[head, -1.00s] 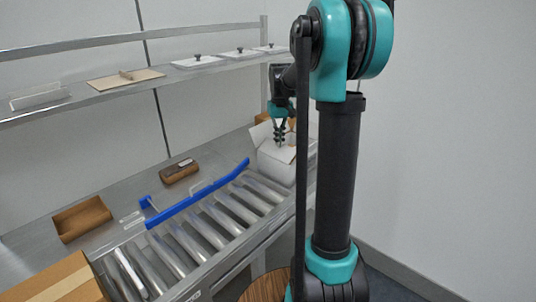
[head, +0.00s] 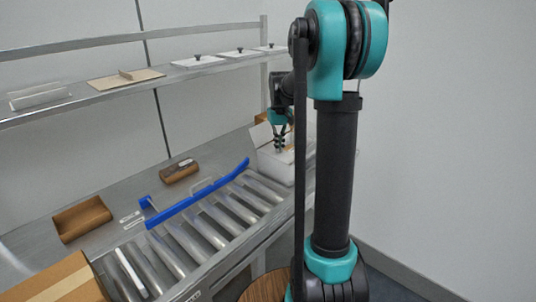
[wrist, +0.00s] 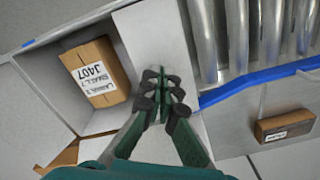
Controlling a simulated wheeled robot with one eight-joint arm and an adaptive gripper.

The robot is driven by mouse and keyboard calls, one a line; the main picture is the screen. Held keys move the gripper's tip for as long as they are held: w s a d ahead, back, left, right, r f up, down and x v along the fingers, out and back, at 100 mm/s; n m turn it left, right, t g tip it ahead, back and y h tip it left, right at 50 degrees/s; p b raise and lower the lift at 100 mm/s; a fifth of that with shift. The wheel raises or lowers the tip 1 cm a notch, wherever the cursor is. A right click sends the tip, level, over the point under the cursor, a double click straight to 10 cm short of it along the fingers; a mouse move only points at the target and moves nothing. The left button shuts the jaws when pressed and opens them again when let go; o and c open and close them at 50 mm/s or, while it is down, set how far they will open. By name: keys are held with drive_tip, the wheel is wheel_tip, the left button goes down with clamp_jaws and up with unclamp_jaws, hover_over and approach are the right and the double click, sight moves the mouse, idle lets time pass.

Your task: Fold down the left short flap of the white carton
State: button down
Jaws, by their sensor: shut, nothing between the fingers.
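The white carton (head: 272,168) stands at the far right end of the roller conveyor, partly hidden behind my arm. In the wrist view its open inside (wrist: 45,100) shows at the left, with a labelled brown box in it (wrist: 97,72). A pale flap panel (wrist: 150,40) lies along the carton's side nearest the rollers and blue rail. My gripper (wrist: 160,92) is shut and empty, its fingertips over this panel; I cannot tell whether they touch it. In the head view my gripper (head: 281,142) is low at the carton's top. Another flap (head: 261,133) stands up at the back.
A blue rail (head: 200,192) runs along the rollers (head: 215,215). A brown block (head: 180,171) and a brown tray (head: 82,218) lie on the bench. A shelf (head: 130,92) with white lids spans above. A cardboard box (head: 55,285) is at the front left.

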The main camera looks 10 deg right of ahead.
wheel_tip(320, 180, up, 11)
drive_tip(key=shift+f, duration=0.2)
idle(0.5)
